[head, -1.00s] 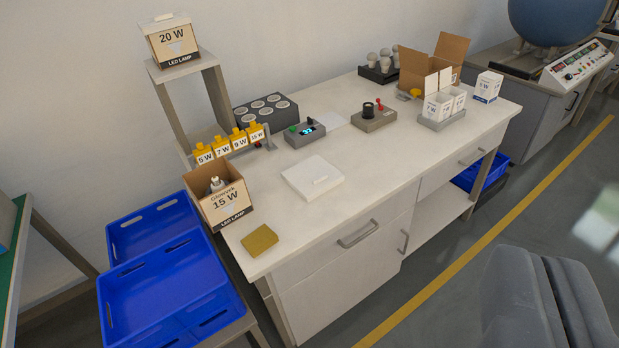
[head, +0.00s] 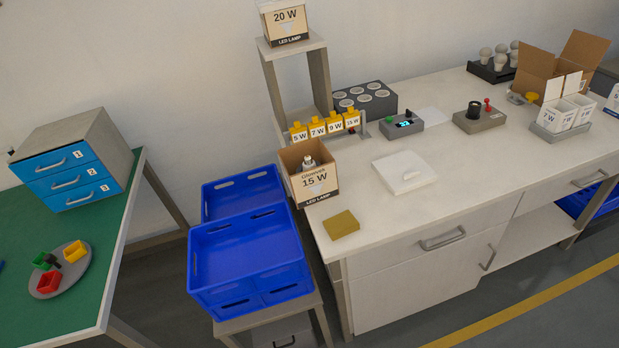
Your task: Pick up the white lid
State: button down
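The white lid (head: 403,173) lies flat on the white workbench (head: 385,230), right of the open 15 W carton (head: 308,172). My gripper is not in view now.
A yellow-brown sponge-like block (head: 341,224) lies near the bench's front left. A grey box with a display (head: 402,126) and a dark block with round sockets (head: 365,98) stand behind the lid. Blue crates (head: 248,258) stand left of the bench. A green table (head: 105,250) is further left.

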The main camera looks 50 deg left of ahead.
aim_at(404, 172)
jog(key=u, duration=0.4)
jog(key=i, duration=1.8)
jog(key=z, duration=0.5)
